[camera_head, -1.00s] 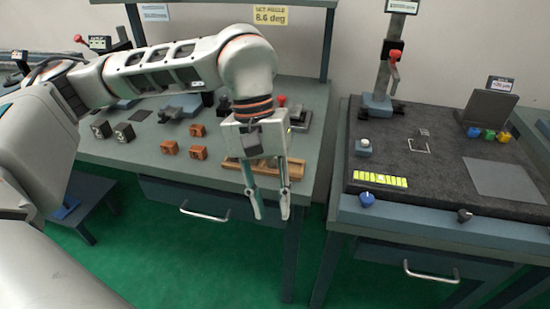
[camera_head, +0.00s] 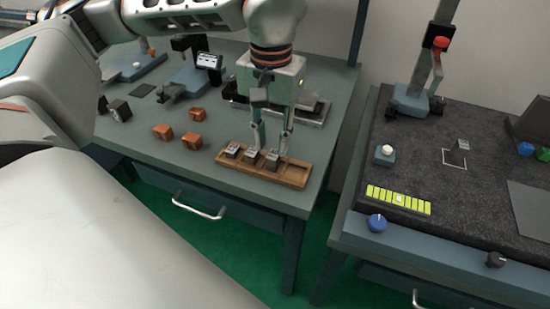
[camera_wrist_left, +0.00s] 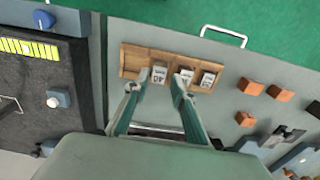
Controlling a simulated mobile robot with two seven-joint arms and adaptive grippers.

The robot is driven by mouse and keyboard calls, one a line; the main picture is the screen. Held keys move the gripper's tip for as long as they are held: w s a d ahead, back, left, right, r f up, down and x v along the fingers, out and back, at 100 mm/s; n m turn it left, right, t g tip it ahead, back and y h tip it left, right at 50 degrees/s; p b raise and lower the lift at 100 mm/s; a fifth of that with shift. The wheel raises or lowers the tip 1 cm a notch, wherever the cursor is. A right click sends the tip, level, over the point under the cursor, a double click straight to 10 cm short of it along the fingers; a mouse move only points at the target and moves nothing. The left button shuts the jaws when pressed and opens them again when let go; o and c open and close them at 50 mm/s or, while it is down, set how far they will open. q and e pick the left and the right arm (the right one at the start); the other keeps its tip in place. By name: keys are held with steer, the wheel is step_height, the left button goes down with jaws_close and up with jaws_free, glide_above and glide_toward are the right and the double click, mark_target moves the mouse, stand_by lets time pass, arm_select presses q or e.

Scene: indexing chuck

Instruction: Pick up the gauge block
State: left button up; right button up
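Several small grey metal gauge blocks stand in a row in a wooden tray (camera_head: 292,175). The rightmost block (camera_head: 271,159) in the head view is the leftmost block (camera_wrist_left: 159,73) in the wrist view, with a numbered label. A middle block (camera_head: 251,156) and a left block (camera_head: 231,150) sit beside it. My left gripper (camera_head: 271,149) points down over the tray and is open. In the left wrist view its fingertips (camera_wrist_left: 153,83) lie on either side of the leftmost block, apart from each other. Contact with the block cannot be told. My right gripper is not in view.
Orange-brown blocks (camera_head: 163,131) and black blocks (camera_head: 119,110) lie left of the tray. Metal fixtures (camera_head: 312,105) stand behind the gripper. Across a gap, a second bench holds a dark plate (camera_head: 430,180), a white button (camera_head: 387,150) and a blue knob (camera_head: 377,223).

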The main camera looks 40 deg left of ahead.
mark_target(274, 154)
arm_select(q)
step_height(274, 154, down, 5)
steer(key=shift+w+r+b, duration=0.15)
steer(key=shift+r+b, duration=0.05)
steer(key=shift+b, duration=0.2)
steer(key=shift+f, duration=0.2)
steer(key=shift+w, duration=0.1)
jaws_close()
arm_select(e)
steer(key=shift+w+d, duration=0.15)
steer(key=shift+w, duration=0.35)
arm_select(q)
steer(key=shift+r, duration=0.1)
